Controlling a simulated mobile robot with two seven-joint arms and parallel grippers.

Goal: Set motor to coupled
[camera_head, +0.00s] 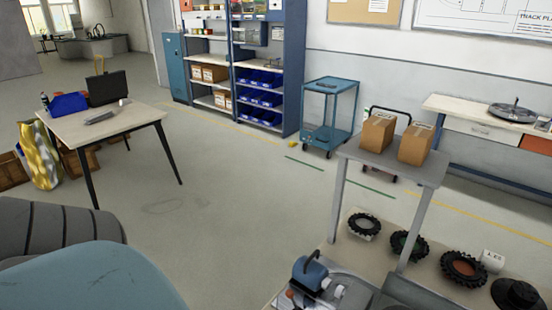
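A blue motor-like unit (309,273) with a pale round end sits at the bottom centre, on a grey metal base (345,296) at the near edge of the right-hand bench. The lower part of this base is cut off by the picture's edge. I cannot tell from here whether the motor is coupled, and no lever or label on it is readable. Neither of my grippers shows in the head view.
Several wheels or rings, such as a dark tyre (464,268), lie on the low bench at right. A raised shelf (398,166) above it bears two cardboard boxes (378,132). A blue trolley (329,113) stands behind. The middle floor is clear.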

